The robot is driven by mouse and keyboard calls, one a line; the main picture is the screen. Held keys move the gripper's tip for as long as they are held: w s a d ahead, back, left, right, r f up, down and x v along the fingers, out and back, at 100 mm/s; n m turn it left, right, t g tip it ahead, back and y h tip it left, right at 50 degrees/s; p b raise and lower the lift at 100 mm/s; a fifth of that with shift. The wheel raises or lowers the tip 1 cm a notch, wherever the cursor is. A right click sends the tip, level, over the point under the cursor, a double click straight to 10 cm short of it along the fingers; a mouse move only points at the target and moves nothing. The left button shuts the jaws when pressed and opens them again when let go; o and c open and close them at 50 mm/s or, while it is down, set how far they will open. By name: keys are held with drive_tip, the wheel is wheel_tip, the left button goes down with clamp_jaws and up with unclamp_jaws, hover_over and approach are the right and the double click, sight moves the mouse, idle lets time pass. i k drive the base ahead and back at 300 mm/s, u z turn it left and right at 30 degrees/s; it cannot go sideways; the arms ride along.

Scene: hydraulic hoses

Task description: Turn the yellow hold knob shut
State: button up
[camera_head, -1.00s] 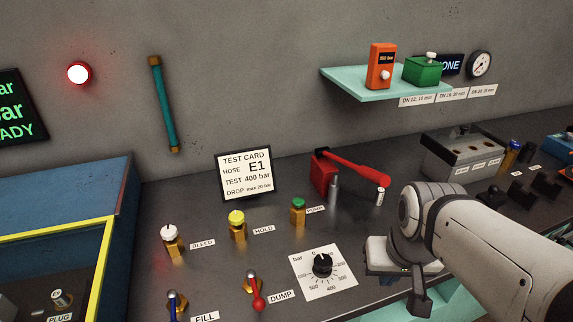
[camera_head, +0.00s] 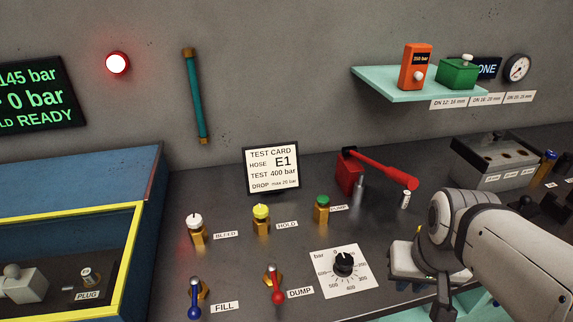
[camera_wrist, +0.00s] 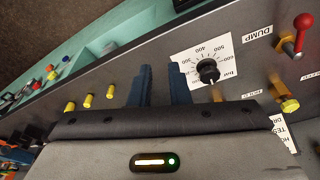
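The yellow hold knob (camera_head: 261,212) sits upright on a brass valve body beside the HOLD label (camera_head: 287,225) in the head view. It stands between the white bleed knob (camera_head: 195,220) and the green-topped pump knob (camera_head: 322,201). My gripper (camera_head: 443,300) is well to its right, past the pressure dial, and touches nothing that I can see. In the wrist view its two blue fingers (camera_wrist: 162,84) stand apart with nothing between them.
The blue fill lever (camera_head: 195,300) and red dump lever (camera_head: 277,285) stand in front of the knobs. A black dial (camera_head: 344,262) lies between them and my arm. The test card (camera_head: 272,169) and red pump handle (camera_head: 385,170) are behind. A yellow-edged blue box (camera_head: 80,185) is left.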

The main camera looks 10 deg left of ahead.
sight(260, 211)
drive_tip(key=k, duration=0.55)
drive_tip(key=u, duration=3.1)
drive_tip(key=k, duration=1.15)
drive_tip(key=z, duration=1.55)
drive_tip(key=i, duration=1)
drive_tip(key=z, duration=0.05)
